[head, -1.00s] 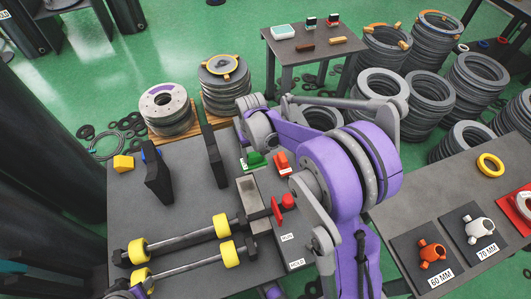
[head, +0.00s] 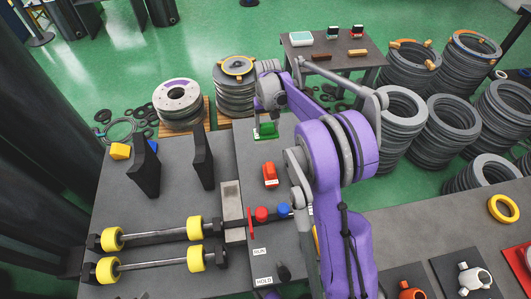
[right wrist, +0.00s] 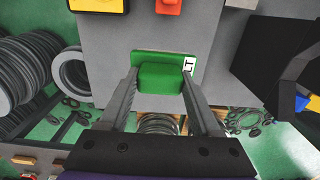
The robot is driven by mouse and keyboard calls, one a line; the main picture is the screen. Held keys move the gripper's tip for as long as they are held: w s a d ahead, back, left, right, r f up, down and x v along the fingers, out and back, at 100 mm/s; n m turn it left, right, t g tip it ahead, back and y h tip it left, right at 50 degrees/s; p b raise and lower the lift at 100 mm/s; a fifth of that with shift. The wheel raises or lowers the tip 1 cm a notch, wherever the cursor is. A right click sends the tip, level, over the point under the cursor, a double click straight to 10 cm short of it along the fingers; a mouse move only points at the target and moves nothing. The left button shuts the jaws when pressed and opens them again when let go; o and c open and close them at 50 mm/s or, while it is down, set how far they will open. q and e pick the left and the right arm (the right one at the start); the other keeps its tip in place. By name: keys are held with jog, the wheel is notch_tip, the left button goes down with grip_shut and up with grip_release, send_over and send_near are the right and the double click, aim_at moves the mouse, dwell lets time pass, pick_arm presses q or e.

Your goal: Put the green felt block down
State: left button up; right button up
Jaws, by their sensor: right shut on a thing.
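The green felt block (head: 267,131) is near the far edge of the grey workbench (head: 225,150). In the right wrist view the green block (right wrist: 160,78) shows between the two fingers, with a wider flat green part behind it and a white label at its right. My right gripper (head: 266,118) is shut on the block, reaching it from the far side. The fingers (right wrist: 160,90) also show in the right wrist view. I cannot tell whether the block's underside touches the bench. My left gripper does not show clearly in any view.
A labelled red block (head: 270,175) sits nearer on the bench. Two upright black panels (head: 203,158), a yellow block (head: 120,151) and yellow-ended bars (head: 160,234) stand to the left. Stacked discs (head: 236,88) stand just beyond the bench edge. Bare bench lies between the panels and the block.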

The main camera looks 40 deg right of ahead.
jog(key=shift+d+f, duration=0.15)
jog(key=shift+f, duration=0.05)
notch_tip(320, 180, down, 10)
jog(key=shift+w+r+b, duration=0.1)
jog(key=shift+r+b, duration=0.1)
jog(key=shift+b, duration=0.75)
jog(key=shift+f, duration=0.15)
jog(key=o, duration=1.4)
jog(key=shift+o, duration=0.2)
